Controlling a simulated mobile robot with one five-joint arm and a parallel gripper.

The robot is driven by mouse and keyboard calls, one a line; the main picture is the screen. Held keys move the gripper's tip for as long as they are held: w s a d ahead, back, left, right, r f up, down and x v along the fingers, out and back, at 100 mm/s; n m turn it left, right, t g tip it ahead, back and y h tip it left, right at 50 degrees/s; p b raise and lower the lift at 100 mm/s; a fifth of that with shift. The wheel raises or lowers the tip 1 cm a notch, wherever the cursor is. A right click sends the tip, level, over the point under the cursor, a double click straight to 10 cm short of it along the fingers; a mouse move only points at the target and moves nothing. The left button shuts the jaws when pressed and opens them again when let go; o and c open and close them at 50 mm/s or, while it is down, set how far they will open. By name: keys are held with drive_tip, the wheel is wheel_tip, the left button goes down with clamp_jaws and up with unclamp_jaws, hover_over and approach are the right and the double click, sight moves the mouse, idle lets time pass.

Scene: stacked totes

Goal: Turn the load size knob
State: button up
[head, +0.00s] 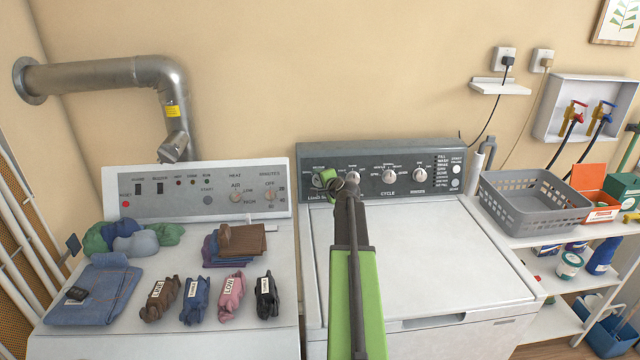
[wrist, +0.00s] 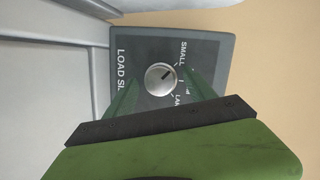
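The load size knob (wrist: 160,78) is a round silver dial on a dark panel in the wrist view. "LOAD SI…" is printed on one side, "SMALL" and a partly hidden "LA…" on the other. Its dark mark points to the upper right, toward the SMALL side. My gripper (wrist: 162,84) has its green fingers apart, one on each side of the knob, with gaps visible. I cannot tell how deep the fingertips reach. In the head view my gripper (head: 330,182) is at the left end of the washer's control panel (head: 410,150) and partly covers the knob.
More knobs, one a cycle knob (head: 390,176), sit to the right on the panel. The washer lid (head: 440,250) is clear below. A dryer (head: 140,330) with folded clothes and labelled bundles stands left. A grey basket (head: 530,222) is on the shelf at right.

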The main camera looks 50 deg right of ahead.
drive_tip(key=p+v, duration=0.6)
drive_tip(key=v, duration=1.1)
drive_tip(key=shift+s, duration=0.2)
drive_tip(key=shift+a+r, duration=0.1)
